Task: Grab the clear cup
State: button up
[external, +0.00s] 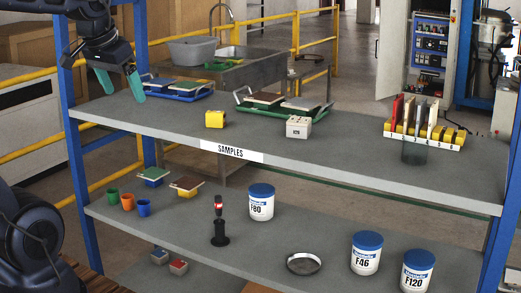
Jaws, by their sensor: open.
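The clear cup (414,153) looks like a dark, see-through cylinder. It stands upright on the upper grey shelf (335,165) at the right, just in front of the yellow numbered rack. It overlaps the rack in the picture, and I cannot tell whether they touch. My gripper (123,92), with teal fingers, is at the upper left above the left end of the same shelf. It is open and empty, pointing down, far from the cup.
The yellow rack (450,138) holds several upright tiles. A white box (298,127), a yellow block (214,119), and green (262,109) and blue (178,93) trays stand on the upper shelf. Blue posts (75,130) frame it. White tubs (261,205) stand on the lower shelf.

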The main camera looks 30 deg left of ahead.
jog(key=w+d+r+m, duration=0.1)
jog(key=w+d+r, duration=0.1)
jog(key=w+d, duration=0.3)
jog(key=w+d+r+m, duration=0.1)
jog(key=w+d+r, duration=0.1)
jog(key=w, duration=0.6)
jog(key=m+g+h, duration=0.2)
jog(key=m+h, duration=0.2)
jog(key=m, duration=0.4)
send_over(418, 146)
jog(key=w+a, duration=0.1)
jog(key=a, duration=0.2)
notch_tip(418, 146, down, 14)
jog(key=x, duration=0.4)
jog(key=shift+w+a+f, duration=0.1)
jog(key=shift+w+f, duration=0.1)
jog(key=shift+f, duration=0.2)
jog(key=shift+a+x, duration=0.15)
jog(key=shift+x, duration=1.2)
jog(key=shift+a+x, duration=0.15)
jog(key=shift+x, duration=1.15)
jog(key=shift+w, duration=0.1)
jog(key=c, duration=1.1)
